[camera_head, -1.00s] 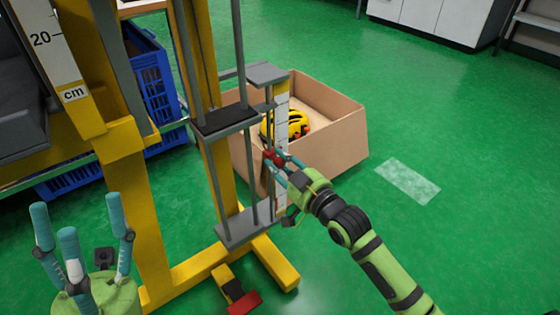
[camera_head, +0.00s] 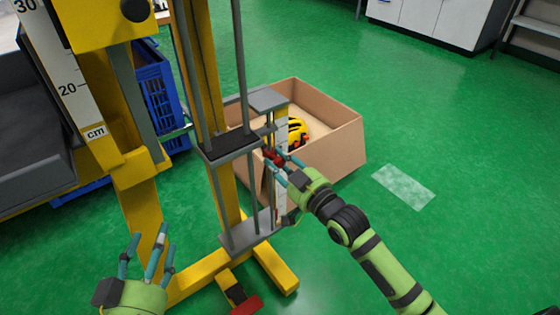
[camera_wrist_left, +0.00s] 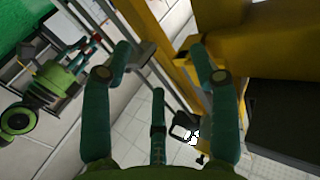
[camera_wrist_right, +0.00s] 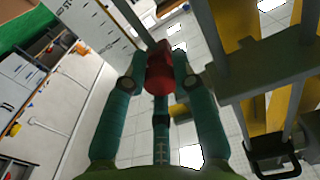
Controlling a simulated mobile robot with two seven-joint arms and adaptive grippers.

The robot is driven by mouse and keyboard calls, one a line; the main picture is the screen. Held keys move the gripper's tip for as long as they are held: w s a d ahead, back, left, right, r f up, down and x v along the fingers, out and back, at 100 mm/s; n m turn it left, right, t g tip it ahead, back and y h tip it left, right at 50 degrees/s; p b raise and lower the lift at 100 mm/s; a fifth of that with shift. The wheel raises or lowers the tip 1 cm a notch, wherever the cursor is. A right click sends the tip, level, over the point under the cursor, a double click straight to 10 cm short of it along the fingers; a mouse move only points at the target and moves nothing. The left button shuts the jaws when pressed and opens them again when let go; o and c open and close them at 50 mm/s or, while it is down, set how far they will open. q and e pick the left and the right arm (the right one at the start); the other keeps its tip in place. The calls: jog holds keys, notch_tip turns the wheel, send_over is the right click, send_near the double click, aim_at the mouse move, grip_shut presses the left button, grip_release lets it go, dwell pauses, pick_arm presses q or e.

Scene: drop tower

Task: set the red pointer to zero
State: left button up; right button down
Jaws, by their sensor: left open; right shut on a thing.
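The red pointer (camera_head: 274,158) sits on a thin rod in front of a short white scale (camera_head: 281,190) on the tower's right side. My right gripper (camera_head: 279,163) is shut on it. In the right wrist view the red pointer (camera_wrist_right: 158,72) is between the teal fingers. The scale's figures are too small to read in the head view. My left gripper (camera_head: 143,248) is open and empty at the lower left, left of the tower's yellow post. Its spread fingers also show in the left wrist view (camera_wrist_left: 160,75).
The yellow tower frame (camera_head: 140,205) with grey rods and a dark plate (camera_head: 230,145) stands in the middle. A cardboard box (camera_head: 335,140) holding a yellow helmet (camera_head: 297,131) is behind the pointer. A blue crate (camera_head: 153,90) is at the left. Green floor is free at right.

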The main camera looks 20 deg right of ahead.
pick_arm(q)
jog(key=s+a+f+g+y+p, duration=0.1)
jog(key=s+a+f+g+y, duration=0.1)
jog(key=f+g, duration=0.3)
notch_tip(320, 180, down, 4)
jog(key=shift+s+a+r+n, duration=0.2)
jog(key=shift+a+n, duration=0.2)
jog(key=shift+a, duration=0.15)
pick_arm(e)
jog(key=shift+r, duration=0.7)
jog(key=c, duration=1)
grip_release()
pick_arm(q)
jog(key=shift+w, duration=0.1)
pick_arm(e)
jog(key=shift+f, duration=0.1)
jog(key=shift+s+d, duration=0.15)
jog(key=shift+s, duration=0.2)
jog(key=v, duration=1.1)
jog(key=shift+s, duration=0.1)
